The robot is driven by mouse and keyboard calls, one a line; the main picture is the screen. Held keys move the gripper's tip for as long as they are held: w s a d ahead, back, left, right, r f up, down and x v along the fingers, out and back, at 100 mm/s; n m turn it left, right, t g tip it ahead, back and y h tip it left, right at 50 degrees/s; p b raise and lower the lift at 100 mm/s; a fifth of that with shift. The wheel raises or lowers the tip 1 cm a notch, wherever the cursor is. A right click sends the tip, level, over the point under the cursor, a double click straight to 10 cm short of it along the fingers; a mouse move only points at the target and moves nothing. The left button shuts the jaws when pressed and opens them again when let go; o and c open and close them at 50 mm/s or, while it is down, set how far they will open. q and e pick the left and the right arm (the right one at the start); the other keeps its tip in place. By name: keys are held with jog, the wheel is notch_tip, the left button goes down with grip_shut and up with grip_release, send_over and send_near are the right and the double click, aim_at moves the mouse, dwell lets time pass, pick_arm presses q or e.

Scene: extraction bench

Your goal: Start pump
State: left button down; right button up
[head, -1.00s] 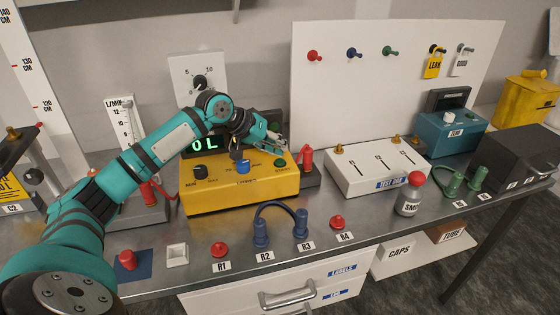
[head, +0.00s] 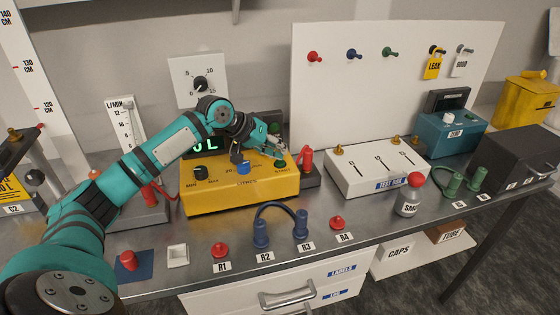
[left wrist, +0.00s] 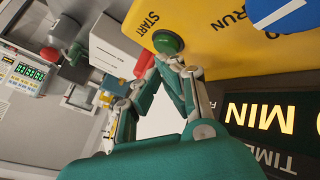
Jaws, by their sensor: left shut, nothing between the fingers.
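The yellow pump box (head: 240,190) stands at the middle back of the bench. It has a black knob (head: 200,172), a blue knob (head: 243,167) and a green button (head: 280,163) on top. In the left wrist view the green button (left wrist: 168,42) is labelled START. My left gripper (head: 281,155) is shut and empty, with its fingertips right at the button; the left wrist view shows them (left wrist: 172,62) at its edge. I cannot tell whether the button is pressed in. A lit display (head: 205,144) behind the box is partly hidden by my arm. My right gripper is out of view.
A flow meter (head: 122,125) stands behind my arm.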

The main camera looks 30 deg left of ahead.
pick_arm(q)
jog(key=shift+f, duration=0.45)
dwell(0.7)
jog(key=shift+r, duration=0.1)
jog(key=shift+r+p, duration=0.75)
jog(key=shift+p, duration=0.45)
notch_tip(320, 180, up, 5)
jog(key=p, duration=0.5)
jog(key=shift+r+p, duration=0.1)
jog(key=shift+p, duration=0.25)
